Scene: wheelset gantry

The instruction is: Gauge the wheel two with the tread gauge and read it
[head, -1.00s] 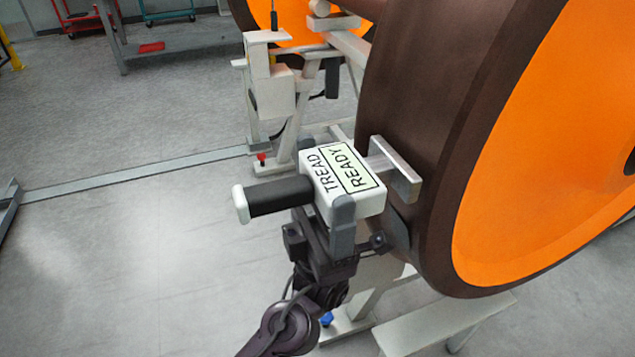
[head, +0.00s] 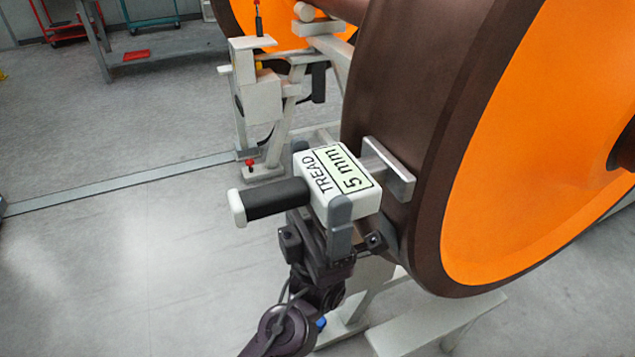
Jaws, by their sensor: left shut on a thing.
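The tread gauge (head: 325,212) is a white box with a black handle and a metal foot at its far end. Its display reads "TREAD 5 mm". My left gripper (head: 322,205) is shut on the gauge body, one finger on each side. The gauge's metal foot (head: 388,168) lies against the brown tread of the large wheel (head: 420,130), which has an orange face. I cannot tell from a mark whether this is wheel two. My right gripper is not in view.
A pale stand (head: 262,95) with a box and a red knob stands behind the gauge, near another orange wheel (head: 285,28). A grey workbench (head: 150,50) holds a red item at the back left. The floor at left is clear.

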